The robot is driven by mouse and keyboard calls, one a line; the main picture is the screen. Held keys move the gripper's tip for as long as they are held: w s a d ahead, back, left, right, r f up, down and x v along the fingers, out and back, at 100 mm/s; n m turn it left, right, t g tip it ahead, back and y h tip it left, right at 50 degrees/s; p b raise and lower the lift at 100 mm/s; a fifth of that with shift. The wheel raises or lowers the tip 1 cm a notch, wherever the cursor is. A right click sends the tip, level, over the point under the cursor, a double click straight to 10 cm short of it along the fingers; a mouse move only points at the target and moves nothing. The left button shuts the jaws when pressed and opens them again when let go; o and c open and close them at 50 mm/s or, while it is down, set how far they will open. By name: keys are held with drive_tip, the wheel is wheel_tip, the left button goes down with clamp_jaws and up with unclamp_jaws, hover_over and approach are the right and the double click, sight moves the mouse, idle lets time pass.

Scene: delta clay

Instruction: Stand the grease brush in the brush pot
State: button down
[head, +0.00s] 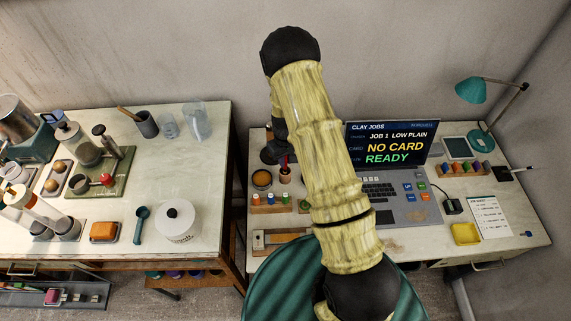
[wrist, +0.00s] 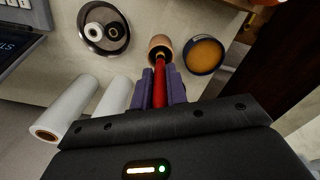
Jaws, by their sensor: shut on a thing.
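My gripper (wrist: 159,88) is shut on the grease brush (wrist: 159,87), gripping its red handle between purple fingers. The brush's far end, with a yellowish band, points at the brush pot (wrist: 153,42), a small brown round pot. The brush end overlaps the pot's mouth in the wrist view; its tip is hidden, and I cannot tell how deep it sits. In the head view, the brown pot (head: 285,177) stands on the right-hand desk left of my arm, with a bit of the red brush (head: 284,161) just above it. My arm hides most of the gripper there.
A round dish of amber stuff (wrist: 205,55) stands close beside the pot. A round tray (wrist: 91,13) with black and white rings and two white rolls (wrist: 68,105) lie nearby. The laptop (head: 405,208) is right of my arm. A rack of small bottles (head: 270,207) stands in front.

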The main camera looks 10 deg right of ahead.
sight(286, 165)
drive_tip(key=shift+f+p, duration=0.35)
drive_tip(key=shift+f, duration=1.35)
drive_tip(key=shift+f, duration=0.2)
drive_tip(key=c, duration=1.4)
unclamp_jaws()
drive_tip(key=shift+r, duration=0.1)
wheel_tip(286, 165, up, 12)
drive_tip(key=b, duration=0.3)
drive_tip(key=shift+r, duration=0.15)
